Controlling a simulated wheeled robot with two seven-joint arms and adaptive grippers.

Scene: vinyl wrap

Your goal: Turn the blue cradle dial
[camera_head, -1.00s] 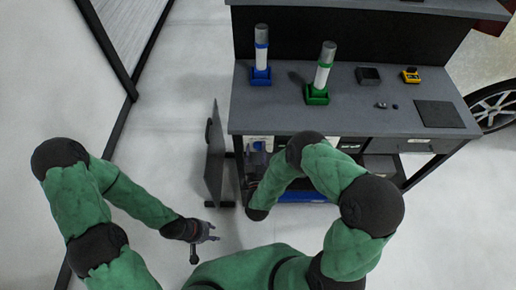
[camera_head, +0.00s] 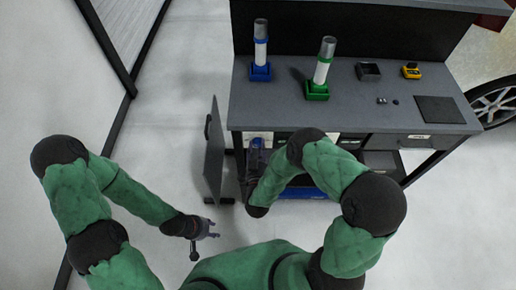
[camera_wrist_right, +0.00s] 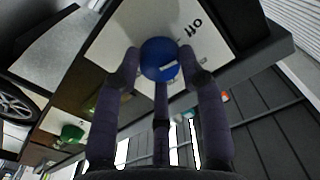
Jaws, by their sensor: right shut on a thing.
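The blue dial (camera_wrist_right: 160,58) is round with a white mark and sits on a white panel (camera_wrist_right: 205,30) lettered "off" in the right wrist view. My right gripper (camera_wrist_right: 162,75) has its fingers around the dial, shut on it. In the head view my right gripper (camera_head: 256,160) is at the bench's front left, below the top, partly hidden by my arm. A blue cradle (camera_head: 260,72) on the bench holds an upright white and grey cylinder (camera_head: 261,45). My left gripper (camera_head: 213,229) hangs low at the left, empty, with its fingers apart.
A green cradle (camera_head: 317,92) with a similar cylinder (camera_head: 324,62) stands right of the blue one. A dark box (camera_head: 368,71), a yellow item (camera_head: 411,71) and a dark pad (camera_head: 439,110) lie further right. An upright grey panel (camera_head: 213,155) stands close left of my right gripper.

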